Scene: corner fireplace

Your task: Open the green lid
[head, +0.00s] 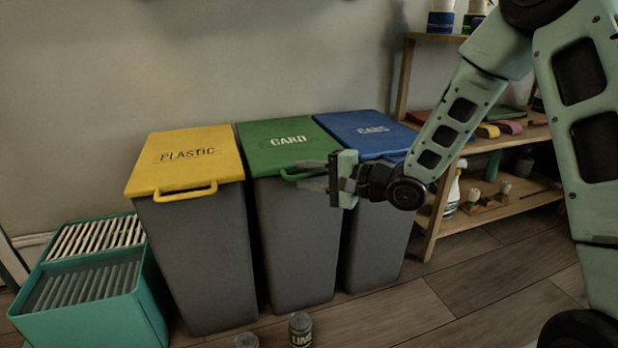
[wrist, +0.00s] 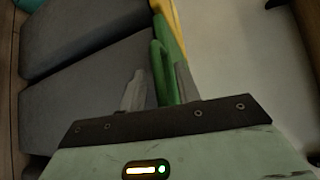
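The green lid (head: 275,140) marked CARD lies closed on the middle grey bin (head: 290,240). Its green handle (head: 289,176) sticks out at the front edge, partly hidden by my gripper. My gripper (head: 302,176) comes in from the right at the handle, its two fingers apart. In the wrist view the green handle (wrist: 157,68) shows between the spread fingers of my gripper (wrist: 160,78). I cannot tell whether either finger touches the handle.
A bin with a yellow PLASTIC lid (head: 190,158) stands on the left, and one with a blue lid (head: 362,132) on the right. A teal crate (head: 95,318) is at far left. A wooden shelf (head: 500,208) is at right.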

